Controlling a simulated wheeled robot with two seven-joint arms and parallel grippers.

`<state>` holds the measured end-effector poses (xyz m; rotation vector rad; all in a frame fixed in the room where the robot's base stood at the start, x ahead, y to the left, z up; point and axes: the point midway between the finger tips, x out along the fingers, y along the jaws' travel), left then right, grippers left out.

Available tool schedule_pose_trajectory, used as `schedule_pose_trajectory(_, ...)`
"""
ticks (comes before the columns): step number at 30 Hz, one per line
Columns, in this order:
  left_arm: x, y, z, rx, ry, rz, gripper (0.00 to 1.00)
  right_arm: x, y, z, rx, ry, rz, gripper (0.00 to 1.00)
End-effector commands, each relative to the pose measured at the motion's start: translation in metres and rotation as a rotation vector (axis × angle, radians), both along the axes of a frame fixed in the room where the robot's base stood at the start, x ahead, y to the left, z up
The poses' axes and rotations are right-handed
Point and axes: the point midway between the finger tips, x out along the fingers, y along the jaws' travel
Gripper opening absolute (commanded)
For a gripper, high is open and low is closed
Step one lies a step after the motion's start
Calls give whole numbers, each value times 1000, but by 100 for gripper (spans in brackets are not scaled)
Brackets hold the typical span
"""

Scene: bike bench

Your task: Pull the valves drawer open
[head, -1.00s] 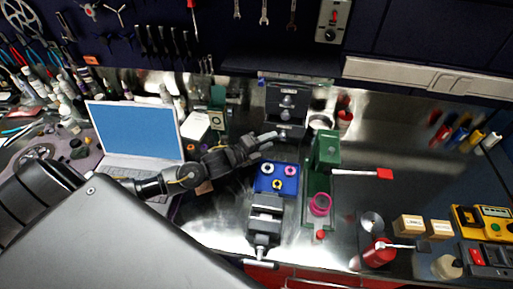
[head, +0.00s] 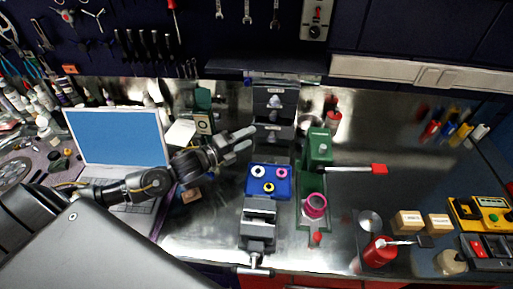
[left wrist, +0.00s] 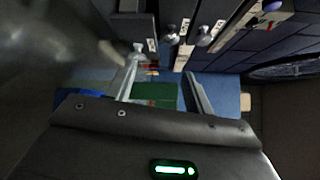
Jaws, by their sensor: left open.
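A small dark drawer cabinet (head: 273,84) stands at the back of the bench, with pale knobs and labels too small to read. I cannot tell which drawer is the valves one. Its lower drawer (head: 284,134) appears to stand out further than the one above. In the left wrist view a drawer front with a knob (left wrist: 138,47) looks nearer than the neighbouring fronts (left wrist: 203,36). My left gripper (head: 244,139) is open and empty, just left of the lower drawer. In the left wrist view its fingers (left wrist: 162,85) are spread below the knobs. My right gripper is not in view.
A blue tray (head: 270,195) with coloured rings and a grey vise (head: 259,228) stand in front of the cabinet. A green press (head: 319,147) with a red-tipped lever is close on the right. A laptop (head: 115,137) is at left.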

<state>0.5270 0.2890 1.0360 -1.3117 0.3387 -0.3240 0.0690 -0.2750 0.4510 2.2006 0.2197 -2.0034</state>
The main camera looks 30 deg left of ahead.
Motion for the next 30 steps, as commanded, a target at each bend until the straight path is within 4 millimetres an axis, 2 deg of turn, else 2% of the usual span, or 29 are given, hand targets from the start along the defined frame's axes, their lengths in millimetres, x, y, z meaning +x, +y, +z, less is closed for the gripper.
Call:
schedule_pose_trajectory(1, 8, -6, 2, 33, -47, -34, 52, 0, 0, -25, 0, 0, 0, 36)
schedule_pose_trajectory(3, 11, -15, 13, 81, -78, -71, 52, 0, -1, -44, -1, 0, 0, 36)
schedule_pose_trajectory(7, 5, -24, 19, 165, -59, -96, 52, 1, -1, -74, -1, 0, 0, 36)
schedule_pose_trajectory(10, -9, -24, 11, 217, 13, -70, 52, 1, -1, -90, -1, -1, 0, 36)
schedule_pose_trajectory(15, -30, -19, -4, 216, 158, 5, 52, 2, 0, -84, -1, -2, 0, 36)
schedule_pose_trajectory(21, -28, -12, -8, 194, 194, 51, 52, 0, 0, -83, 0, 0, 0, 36)
schedule_pose_trajectory(26, -20, -15, -9, 191, 193, 51, 52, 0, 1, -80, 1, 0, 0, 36)
schedule_pose_trajectory(30, 0, -23, -14, 190, 191, 49, 52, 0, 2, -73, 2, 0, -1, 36)
